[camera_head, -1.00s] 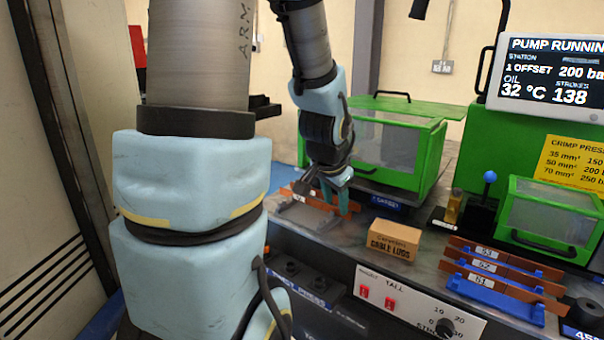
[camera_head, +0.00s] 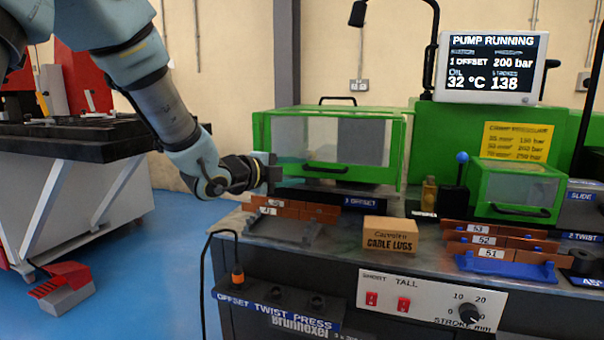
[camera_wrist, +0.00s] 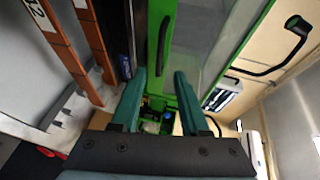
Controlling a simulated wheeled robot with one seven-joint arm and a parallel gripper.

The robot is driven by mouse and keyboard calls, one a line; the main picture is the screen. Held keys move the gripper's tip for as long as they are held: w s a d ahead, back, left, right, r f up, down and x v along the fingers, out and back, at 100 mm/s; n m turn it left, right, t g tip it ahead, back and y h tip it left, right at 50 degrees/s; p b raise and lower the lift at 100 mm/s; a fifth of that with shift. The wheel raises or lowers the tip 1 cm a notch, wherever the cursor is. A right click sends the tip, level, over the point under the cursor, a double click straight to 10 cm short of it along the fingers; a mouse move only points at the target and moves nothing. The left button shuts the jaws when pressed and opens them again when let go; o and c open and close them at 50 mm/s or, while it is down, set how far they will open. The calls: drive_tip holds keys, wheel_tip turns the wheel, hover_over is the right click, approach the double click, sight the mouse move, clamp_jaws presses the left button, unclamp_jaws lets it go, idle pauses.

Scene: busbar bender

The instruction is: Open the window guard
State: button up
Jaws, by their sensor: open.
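The large green window guard (camera_head: 265,135) has clear panes and stands over the offset station at the back of the bench. It looks shut. A black handle (camera_head: 325,168) is on its lower front, and another black handle is on its top. My gripper (camera_head: 278,172) is at the guard's lower left front corner, pointing right, left of the front handle. In the wrist view my open, empty fingers (camera_wrist: 160,80) point along the guard's front, with the front handle (camera_wrist: 163,45) ahead of them and apart from them. Any contact with the frame cannot be told.
Labelled copper bars (camera_head: 295,209) lie in a rack just below my gripper. A cable lugs box (camera_head: 390,235), a blue-knobbed lever (camera_head: 461,170) and a smaller green guard (camera_head: 515,188) stand to the right. A pump screen (camera_head: 490,68) is behind.

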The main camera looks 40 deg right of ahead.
sight(321, 170)
drive_tip(key=p+x, duration=0.1)
drive_tip(key=x, duration=0.7)
drive_tip(key=shift+d+f, duration=0.1)
drive_tip(key=shift+d, duration=0.3)
drive_tip(key=shift+c, duration=0.3)
clamp_jaws()
idle(0.6)
